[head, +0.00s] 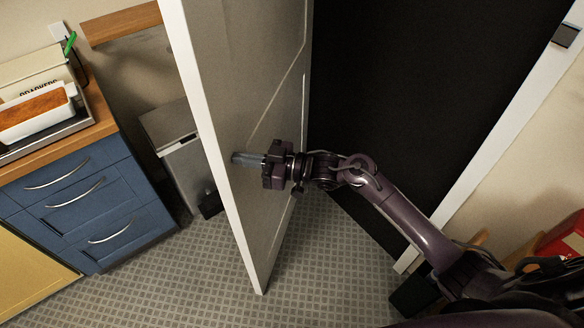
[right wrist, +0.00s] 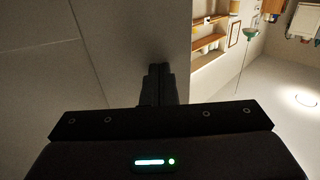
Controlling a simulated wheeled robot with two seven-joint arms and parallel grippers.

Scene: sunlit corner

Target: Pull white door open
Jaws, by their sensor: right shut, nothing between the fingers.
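The white door (head: 250,120) stands well open, its free edge towards me and a dark doorway behind it to the right. My right gripper (head: 240,158) is at the inner face of the door, close to its free edge. Its fingers are shut with nothing between them. In the right wrist view the shut fingers (right wrist: 158,80) point along the pale door face (right wrist: 120,45), near the door's edge; I cannot tell if they touch it. No handle shows on the visible face. My left gripper is not in view.
A blue drawer cabinet (head: 85,205) with a tray and a white dish (head: 38,110) stands at the left. A grey bin (head: 175,140) stands between cabinet and door. A red object (head: 565,235) is at the right edge. Tiled floor (head: 190,270) in front is clear.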

